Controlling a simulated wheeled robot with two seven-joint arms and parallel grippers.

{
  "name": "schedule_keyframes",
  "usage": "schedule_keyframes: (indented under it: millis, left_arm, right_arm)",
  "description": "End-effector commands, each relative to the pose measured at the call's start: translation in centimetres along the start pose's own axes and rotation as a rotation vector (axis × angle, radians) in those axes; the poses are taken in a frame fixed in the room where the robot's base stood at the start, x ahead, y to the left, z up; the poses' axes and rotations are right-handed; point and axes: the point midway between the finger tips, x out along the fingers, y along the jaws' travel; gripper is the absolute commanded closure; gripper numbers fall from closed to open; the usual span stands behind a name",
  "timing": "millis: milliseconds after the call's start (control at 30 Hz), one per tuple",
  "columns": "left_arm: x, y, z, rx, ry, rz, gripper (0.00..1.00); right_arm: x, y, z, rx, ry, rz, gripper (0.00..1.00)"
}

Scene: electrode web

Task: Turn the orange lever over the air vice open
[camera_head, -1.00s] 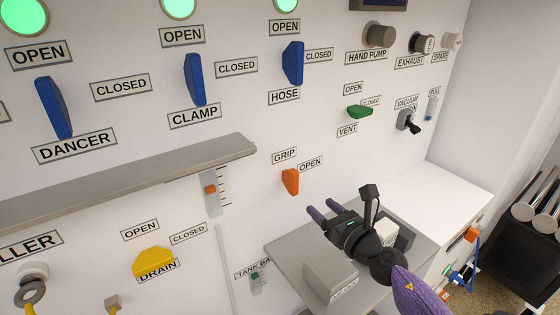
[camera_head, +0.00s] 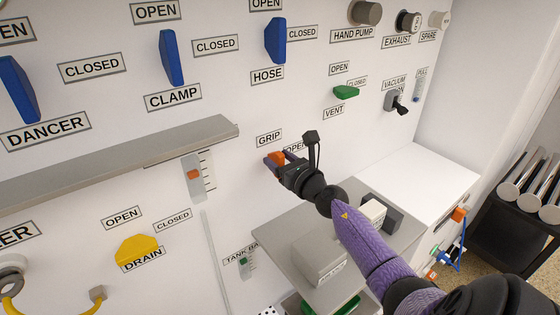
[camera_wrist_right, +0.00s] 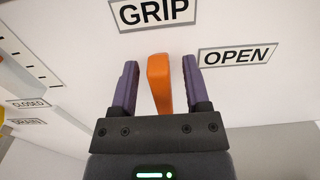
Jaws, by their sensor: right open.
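The orange lever (camera_head: 277,158) sits on the white panel under the GRIP label (camera_head: 269,138). In the right wrist view the orange lever (camera_wrist_right: 159,82) stands nearly upright between the two purple fingers of my right gripper (camera_wrist_right: 160,88). The fingers are open, with a gap on each side of the lever. In the head view my right gripper (camera_head: 275,163) is at the lever and hides its lower part. The OPEN label (camera_wrist_right: 237,54) is right of the lever. The air vice (camera_head: 320,260), a grey block, appears to be on the shelf below. My left gripper is not in view.
A grey ledge (camera_head: 120,165) juts out at the left of the lever. A grey shelf (camera_head: 275,250) lies below my right arm, with a small white-topped block (camera_head: 373,211) on it. The blue clamp (camera_head: 172,58) and hose (camera_head: 275,41) levers are higher up.

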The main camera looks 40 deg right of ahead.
Motion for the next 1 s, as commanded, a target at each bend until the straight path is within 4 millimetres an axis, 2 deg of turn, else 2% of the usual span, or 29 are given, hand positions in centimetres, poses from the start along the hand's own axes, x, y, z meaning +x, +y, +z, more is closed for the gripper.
schedule_keyframes:
  millis: [67,333,767,1000]
  left_arm:
    - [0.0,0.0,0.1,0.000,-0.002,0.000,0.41]
    - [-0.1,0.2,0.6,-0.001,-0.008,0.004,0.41]
    - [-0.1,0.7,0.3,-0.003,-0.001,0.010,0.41]
    - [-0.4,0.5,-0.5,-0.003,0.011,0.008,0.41]
  right_arm:
    - [0.0,0.0,0.0,0.000,0.000,0.000,0.42]
    - [0.0,0.0,0.0,0.001,0.000,0.000,0.99]
    - [-0.1,-0.1,0.0,0.032,0.001,0.000,1.00]
    - [-0.1,-0.3,0.0,0.171,0.002,-0.001,1.00]
